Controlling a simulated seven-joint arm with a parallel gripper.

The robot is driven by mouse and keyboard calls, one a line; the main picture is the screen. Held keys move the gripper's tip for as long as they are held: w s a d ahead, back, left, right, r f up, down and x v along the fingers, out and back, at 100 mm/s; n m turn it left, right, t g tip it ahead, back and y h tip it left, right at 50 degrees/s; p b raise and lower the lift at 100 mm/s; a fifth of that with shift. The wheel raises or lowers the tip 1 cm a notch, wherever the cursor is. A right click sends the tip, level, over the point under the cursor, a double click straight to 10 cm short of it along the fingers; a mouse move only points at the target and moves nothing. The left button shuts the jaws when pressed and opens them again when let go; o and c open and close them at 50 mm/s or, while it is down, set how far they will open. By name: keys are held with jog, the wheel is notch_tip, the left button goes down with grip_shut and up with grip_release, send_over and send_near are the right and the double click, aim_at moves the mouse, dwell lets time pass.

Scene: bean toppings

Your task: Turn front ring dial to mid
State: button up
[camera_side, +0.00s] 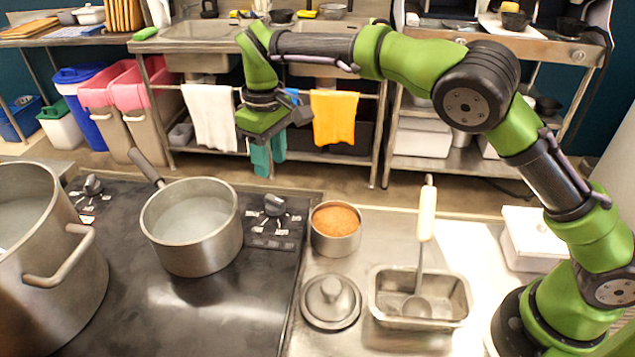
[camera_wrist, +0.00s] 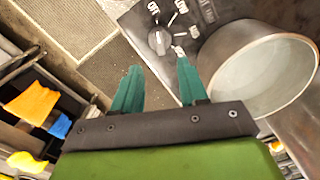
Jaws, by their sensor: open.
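A dark knob (camera_side: 274,205) sits on the hob to the right of the saucepan, with pale marks beside it. In the wrist view this dial (camera_wrist: 158,40) has white marks, one of them reading OFF; I cannot tell which setting it points to. A second knob (camera_side: 93,186) stands between the large pot and the saucepan. I cannot tell which knob is the front ring's. My gripper (camera_side: 270,168), with teal fingers, hangs in the air behind and above the right knob, touching nothing. In the wrist view its open, empty fingers (camera_wrist: 160,78) flank the line towards the dial.
The saucepan (camera_side: 190,255) of pale liquid stands close to the right knob. The large pot (camera_side: 60,285) is at left. A tin of beans (camera_side: 336,245), a lid (camera_side: 330,303) and a tray (camera_side: 390,318) with a ladle (camera_side: 426,220) stand on the right counter.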

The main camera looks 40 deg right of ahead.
aim_at(274, 198)
notch_tip(274, 198, down, 9)
jog(key=shift+f, duration=0.1)
dwell(0.3)
grip_shut()
